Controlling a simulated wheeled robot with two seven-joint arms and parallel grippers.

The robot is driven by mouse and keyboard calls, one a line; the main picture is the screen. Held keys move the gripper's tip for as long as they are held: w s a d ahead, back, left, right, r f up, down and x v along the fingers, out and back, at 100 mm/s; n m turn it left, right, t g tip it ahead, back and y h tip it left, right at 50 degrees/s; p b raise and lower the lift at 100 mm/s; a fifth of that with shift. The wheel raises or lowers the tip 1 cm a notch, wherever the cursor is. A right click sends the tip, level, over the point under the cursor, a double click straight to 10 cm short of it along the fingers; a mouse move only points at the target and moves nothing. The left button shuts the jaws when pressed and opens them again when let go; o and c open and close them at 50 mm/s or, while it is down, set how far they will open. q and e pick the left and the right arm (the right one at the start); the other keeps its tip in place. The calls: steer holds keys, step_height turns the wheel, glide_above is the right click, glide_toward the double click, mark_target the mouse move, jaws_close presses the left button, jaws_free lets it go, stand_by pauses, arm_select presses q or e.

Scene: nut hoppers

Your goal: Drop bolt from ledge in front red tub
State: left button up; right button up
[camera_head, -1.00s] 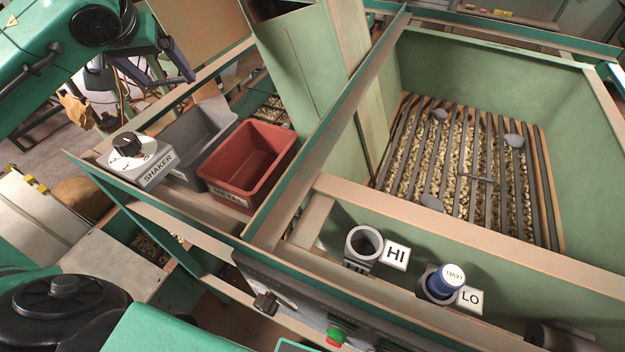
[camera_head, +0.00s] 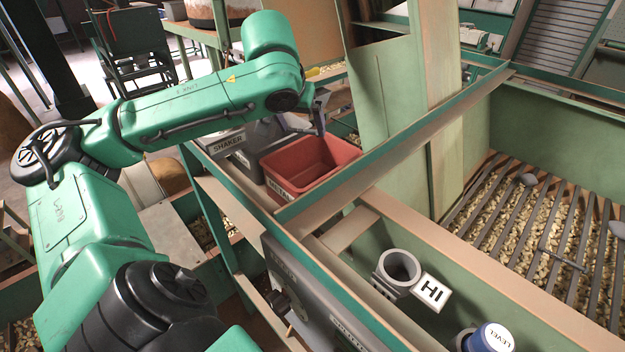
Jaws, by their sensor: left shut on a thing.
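The red tub (camera_head: 318,174), with a label on its front, sits in the frame behind the slanted green-edged beam. My left arm reaches over from the left, and my left gripper (camera_head: 320,128) points down over the tub's back left part. It is shut on the bolt, of which hardly anything can be made out at this size. The tub's inside looks empty where it shows. My right gripper is not in view.
A grey bin (camera_head: 262,137) and the shaker box (camera_head: 228,144) stand left of the tub, partly behind my arm. A tall green panel (camera_head: 385,110) rises at the tub's right. The grate (camera_head: 535,225) over nuts holds several dark pieces.

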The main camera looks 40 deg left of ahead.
arm_select(q)
steer(key=shift+a, duration=0.1)
steer(key=o, duration=1)
steer(key=shift+a, duration=0.15)
steer(key=shift+o, duration=0.2)
steer(key=shift+r, duration=0.2)
steer(key=p+v, duration=0.3)
steer(key=v, duration=1.1)
steer(key=shift+s, duration=0.1)
